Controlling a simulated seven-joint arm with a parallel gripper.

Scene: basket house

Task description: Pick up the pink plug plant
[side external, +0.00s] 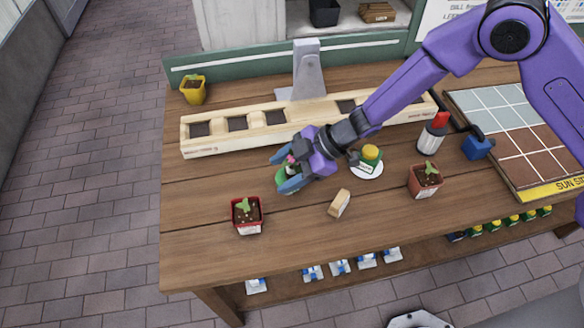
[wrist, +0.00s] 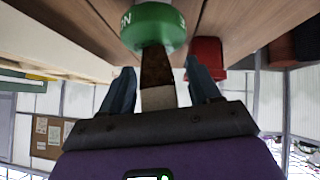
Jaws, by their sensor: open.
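My gripper (side external: 282,172) is over the left middle of the table in the side view, fingers pointing left and spread. A round green thing (side external: 284,169) sits at its fingers, with a small pink spot (side external: 291,158) beside it, perhaps the pink plug plant. In the wrist view, my gripper (wrist: 160,70) is open around a brown and pale piece (wrist: 157,75). The green round thing with white lettering (wrist: 155,27) is just beyond the fingertips. Whether the fingers touch anything is unclear, and the gripper hides much of it in the side view.
A wooden tray with square sockets (side external: 200,150) lies behind. A red pot with a seedling (side external: 247,230), also in the wrist view (wrist: 207,48), stands front left. A wooden block (side external: 339,203), a terracotta pot (side external: 424,188) and a saucer (side external: 372,173) with a yellow-green item lie to the right.

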